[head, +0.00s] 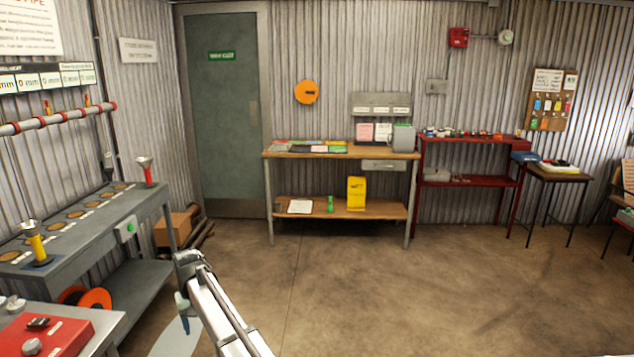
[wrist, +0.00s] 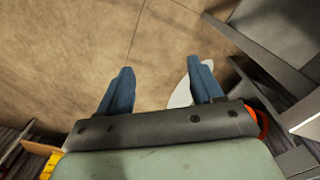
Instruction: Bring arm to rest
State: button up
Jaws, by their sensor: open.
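My gripper (wrist: 160,88) shows in the wrist view with its two blue fingers spread apart and nothing between them. Bare brown floor lies beneath it. In the head view my gripper (head: 182,305) hangs at the lower middle, to the right of the grey bench, over open floor. My white arm reaches up to it from the bottom edge. The fingers are small and partly hidden there.
The grey bench (head: 104,213) with a row of round discs stands at left. A red case (head: 48,337) lies on a table at the lower left. A wooden workbench (head: 290,153) and a red shelf unit (head: 473,141) stand at the back. The middle floor (head: 400,290) is clear.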

jog(key=d+f+m, duration=0.1)
jog(key=d+f, duration=0.3)
jog(key=d, duration=0.5)
jog(key=d+f+m, duration=0.1)
jog(key=d+f, duration=0.3)
jog(key=d, duration=0.6)
jog(key=d+f+m, duration=0.1)
jog(key=d+f, duration=0.4)
jog(key=d, duration=0.4)
jog(key=s+d+f+m, duration=0.1)
jog(key=s+d+f, duration=0.3)
jog(key=d, duration=0.5)
jog(key=s+d+f+m, duration=0.2)
jog(key=s+d, duration=0.4)
jog(key=d, duration=0.3)
jog(key=s+d+f+m, duration=0.1)
jog(key=s+d+f, duration=0.1)
jog(key=s+d, duration=0.45)
jog(key=s+d+f+g, duration=0.1)
jog(key=s+f+g, duration=0.2)
jog(key=s+f, duration=0.7)
jog(key=s+f+g, duration=0.3)
jog(key=s+f, duration=0.8)
jog(key=s, duration=0.6)
jog(key=shift+s+d+g, duration=0.15)
jog(key=shift+d+g, duration=0.2)
jog(key=shift+g, duration=0.05)
